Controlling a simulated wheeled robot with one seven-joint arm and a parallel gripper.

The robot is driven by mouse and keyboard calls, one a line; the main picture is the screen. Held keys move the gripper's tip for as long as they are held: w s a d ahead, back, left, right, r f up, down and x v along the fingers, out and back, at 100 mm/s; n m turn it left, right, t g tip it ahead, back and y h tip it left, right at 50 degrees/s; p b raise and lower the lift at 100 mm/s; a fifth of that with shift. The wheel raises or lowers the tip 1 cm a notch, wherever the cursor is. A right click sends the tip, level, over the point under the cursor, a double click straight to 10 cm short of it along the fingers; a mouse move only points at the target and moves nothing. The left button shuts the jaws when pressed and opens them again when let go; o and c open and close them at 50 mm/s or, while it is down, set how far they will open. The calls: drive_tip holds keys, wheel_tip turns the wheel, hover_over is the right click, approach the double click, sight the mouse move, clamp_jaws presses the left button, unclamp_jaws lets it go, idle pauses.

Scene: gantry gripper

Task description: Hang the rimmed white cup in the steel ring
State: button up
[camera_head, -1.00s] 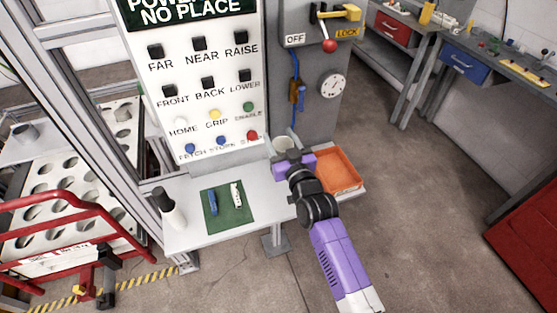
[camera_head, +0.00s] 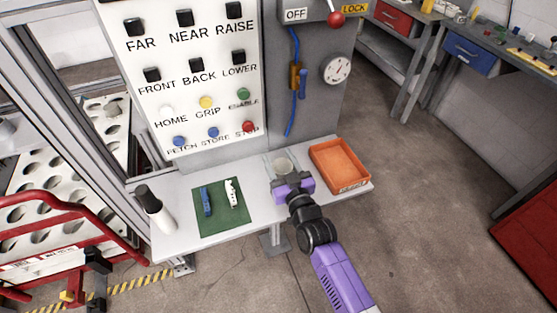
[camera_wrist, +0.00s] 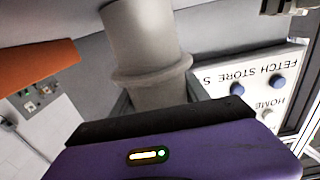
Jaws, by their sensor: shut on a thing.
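The white cup (camera_head: 283,165) is held between the fingers of my gripper (camera_head: 284,173), above or at the shelf left of the orange tray; I cannot tell whether it touches the shelf. In the wrist view the cup (camera_wrist: 145,35) looks grey in shadow, with a raised rim band around it close to my gripper's purple body. My gripper is shut on the cup. I cannot make out the steel ring in either current view.
The orange tray (camera_head: 340,166) stands right of the cup. A green mat (camera_head: 220,222) with a blue and a white item lies left. A black-capped white bottle (camera_head: 157,210) stands at the shelf's left end. The button panel (camera_head: 190,90) rises behind. A blue cable (camera_head: 292,115) hangs behind the cup.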

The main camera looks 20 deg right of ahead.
drive_tip(key=shift+f, duration=0.1)
drive_tip(key=o, duration=1.6)
drive_tip(key=shift+c, duration=0.2)
drive_tip(key=shift+r, duration=0.25)
drive_tip(key=s+p, duration=0.1)
drive_tip(key=s, duration=1.1)
drive_tip(key=shift+f, duration=0.1)
